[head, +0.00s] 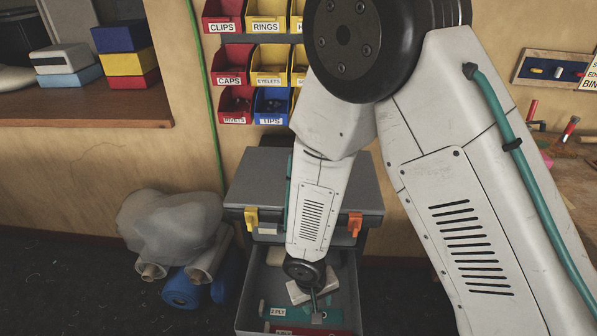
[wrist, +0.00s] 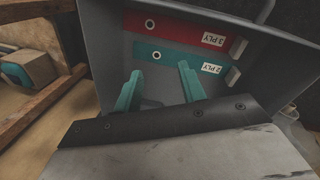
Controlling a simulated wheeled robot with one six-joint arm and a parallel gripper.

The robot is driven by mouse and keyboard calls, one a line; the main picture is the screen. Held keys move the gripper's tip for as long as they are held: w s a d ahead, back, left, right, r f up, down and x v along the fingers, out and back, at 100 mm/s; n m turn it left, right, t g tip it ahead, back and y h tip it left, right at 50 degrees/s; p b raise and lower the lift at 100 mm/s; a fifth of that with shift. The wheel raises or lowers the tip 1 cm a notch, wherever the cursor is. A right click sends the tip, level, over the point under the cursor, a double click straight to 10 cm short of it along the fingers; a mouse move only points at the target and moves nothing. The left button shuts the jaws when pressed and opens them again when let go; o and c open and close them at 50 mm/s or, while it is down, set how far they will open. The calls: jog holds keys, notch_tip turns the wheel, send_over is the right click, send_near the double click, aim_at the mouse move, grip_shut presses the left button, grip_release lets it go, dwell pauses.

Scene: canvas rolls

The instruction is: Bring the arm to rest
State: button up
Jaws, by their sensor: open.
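My arm reaches down from the top of the head view over an open grey drawer (head: 252,287). My gripper (wrist: 160,70) shows in the wrist view with its two teal fingers apart and nothing between them. The fingers point into the drawer, near a teal strip (wrist: 170,58) marked 2 PLY. A red strip (wrist: 180,28) marked 3 PLY lies beyond it. In the head view the teal strip (head: 280,312) is partly hidden by my gripper. Whether the fingers touch the drawer floor I cannot tell.
The drawer belongs to a grey cabinet (head: 255,180) with yellow (head: 251,218) and orange (head: 355,224) clips at its front edge. Covered rolls (head: 170,228) lie on the floor to the left. Small parts bins (head: 268,60) hang on the wall behind. A workbench (head: 575,185) stands at right.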

jog(key=s+d+r+g+h, duration=0.1)
jog(key=d+r, duration=0.5)
jog(key=r, duration=0.5)
jog(key=s+d+r+g+h, duration=0.1)
jog(key=d+r, duration=0.6)
jog(key=r, duration=0.3)
jog(key=s+d+r+m+t+y, duration=0.1)
jog(key=s+d+r, duration=0.3)
jog(key=r, duration=0.5)
jog(key=s+d+r+m+t+y, duration=0.2)
jog(key=s+d+r, duration=0.3)
jog(key=s+r, duration=0.2)
notch_tip(320, 180, up, 2)
jog(key=shift+r+m+y, duration=0.25)
jog(key=shift+m+y, duration=0.15)
jog(key=shift+s+d, duration=0.1)
